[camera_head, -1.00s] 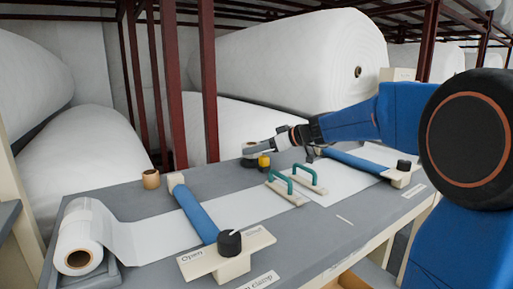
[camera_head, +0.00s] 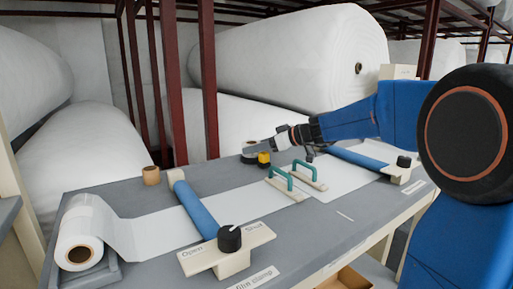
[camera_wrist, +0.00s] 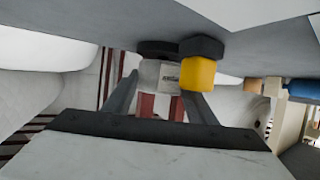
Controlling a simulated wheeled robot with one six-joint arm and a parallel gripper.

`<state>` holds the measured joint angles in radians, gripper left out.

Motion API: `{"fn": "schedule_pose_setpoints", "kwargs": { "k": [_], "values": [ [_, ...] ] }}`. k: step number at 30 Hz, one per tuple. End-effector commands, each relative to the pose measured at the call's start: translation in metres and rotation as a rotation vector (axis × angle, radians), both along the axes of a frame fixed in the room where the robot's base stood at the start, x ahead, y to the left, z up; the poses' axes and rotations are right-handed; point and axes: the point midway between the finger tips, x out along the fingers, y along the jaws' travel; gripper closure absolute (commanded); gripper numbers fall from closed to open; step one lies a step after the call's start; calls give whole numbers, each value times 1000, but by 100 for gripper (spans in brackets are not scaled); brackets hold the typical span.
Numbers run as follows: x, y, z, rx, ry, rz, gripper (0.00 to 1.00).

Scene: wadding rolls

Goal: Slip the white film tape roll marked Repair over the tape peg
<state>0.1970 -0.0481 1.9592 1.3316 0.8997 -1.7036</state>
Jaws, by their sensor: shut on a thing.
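The white tape roll (camera_wrist: 160,74) with a small printed label sits between the two fingers of my gripper (camera_wrist: 160,92) in the wrist view. The fingers are shut on it. In the head view the roll (camera_head: 250,146) shows small at the tip of my gripper (camera_head: 252,149). A dark round disc (camera_wrist: 160,48) lies right at the roll's table-side end; it also shows under the roll in the head view (camera_head: 248,159). No peg shaft is visible, so I cannot tell whether the roll is around one.
A yellow piece (camera_wrist: 199,75) with a dark base stands close beside the roll. A brown roll (camera_head: 151,176) stands further left on the grey table (camera_head: 330,235). Green handles (camera_head: 292,178), blue rollers (camera_head: 197,210) and a white film roll (camera_head: 77,240) occupy the table.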

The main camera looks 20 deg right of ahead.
Motion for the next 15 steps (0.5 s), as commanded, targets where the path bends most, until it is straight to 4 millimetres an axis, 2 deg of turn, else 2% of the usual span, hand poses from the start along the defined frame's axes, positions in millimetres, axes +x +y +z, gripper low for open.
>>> {"fn": "schedule_pose_setpoints", "kwargs": {
  "k": [15],
  "values": [
    [0, 0, 12, -1, -1, 0, 71]
  ]
}}
